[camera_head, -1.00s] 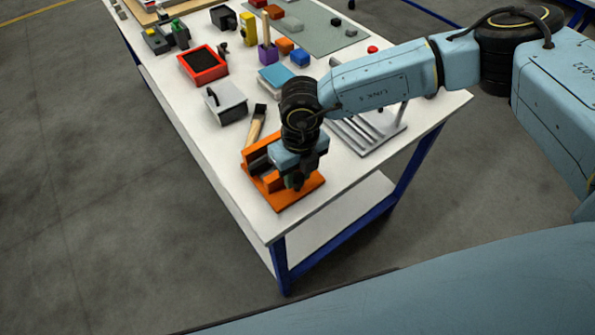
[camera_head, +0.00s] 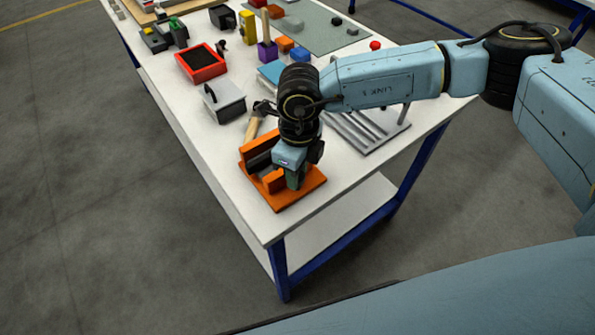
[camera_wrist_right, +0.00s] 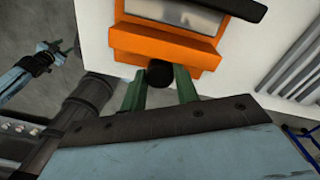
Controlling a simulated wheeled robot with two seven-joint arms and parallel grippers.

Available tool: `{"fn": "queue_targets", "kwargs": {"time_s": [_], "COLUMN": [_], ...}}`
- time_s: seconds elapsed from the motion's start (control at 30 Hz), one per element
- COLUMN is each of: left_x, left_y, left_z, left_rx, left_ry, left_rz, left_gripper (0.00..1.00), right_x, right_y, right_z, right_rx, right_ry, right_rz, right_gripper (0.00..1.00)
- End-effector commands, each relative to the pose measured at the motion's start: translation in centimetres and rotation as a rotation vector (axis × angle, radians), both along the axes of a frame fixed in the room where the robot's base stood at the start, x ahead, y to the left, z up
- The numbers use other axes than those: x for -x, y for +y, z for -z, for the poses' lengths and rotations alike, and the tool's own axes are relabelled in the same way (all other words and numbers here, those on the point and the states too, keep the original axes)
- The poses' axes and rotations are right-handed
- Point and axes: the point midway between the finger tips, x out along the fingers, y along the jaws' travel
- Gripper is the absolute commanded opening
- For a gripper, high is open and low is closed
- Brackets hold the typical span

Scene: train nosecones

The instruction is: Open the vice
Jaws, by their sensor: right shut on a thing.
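The orange vice (camera_head: 307,193) sits near the front corner of the white table. A dark gap shows between its back jaw (camera_head: 260,144) and front jaw (camera_head: 274,181). It also shows in the right wrist view (camera_wrist_right: 160,45), with a grey face and a dark bar beyond the orange block. My right gripper (camera_head: 292,184) points down at the vice's front side. In the right wrist view its green fingers (camera_wrist_right: 160,82) are shut on the round black handle end (camera_wrist_right: 159,73). The left gripper (camera_wrist_right: 62,50) shows small over the floor in the right wrist view; its opening is unclear.
A hammer (camera_head: 254,127) lies behind the vice, close to my right wrist. A grey box (camera_head: 225,103) and a red tray (camera_head: 202,63) stand farther back. A grey ribbed rack (camera_head: 372,130) is to the right. The table's front edge is close to the vice.

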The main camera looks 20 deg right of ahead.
Motion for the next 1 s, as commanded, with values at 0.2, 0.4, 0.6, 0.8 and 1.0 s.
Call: {"fn": "queue_targets", "kwargs": {"time_s": [0.2,0.4,0.6,0.8,1.0], "left_x": [0.02,0.02,0.02,0.04,0.04], "left_y": [-0.01,-0.01,-0.02,-0.02,-0.02], "left_z": [0.17,0.16,0.16,0.16,0.16], "left_rx": [0.000,0.000,0.000,0.000,0.000], "left_ry": [0.000,0.000,0.000,0.001,0.000], "left_rz": [0.000,0.000,0.000,0.000,0.000], "left_gripper": [0.43,0.43,0.43,0.43,0.43], "right_x": [-0.04,-0.04,-0.07,-0.20,-0.28], "right_y": [0.02,0.03,0.03,-0.08,-0.14], "right_z": [-0.07,-0.09,-0.10,-0.10,-0.10], "right_rx": [-0.001,-0.002,-0.001,0.001,0.002], "right_ry": [-0.001,-0.001,-0.002,-0.005,-0.006], "right_rz": [-0.024,-0.026,-0.025,-0.021,-0.020], "right_gripper": [0.08,0.08,0.43,0.52,0.52]}}
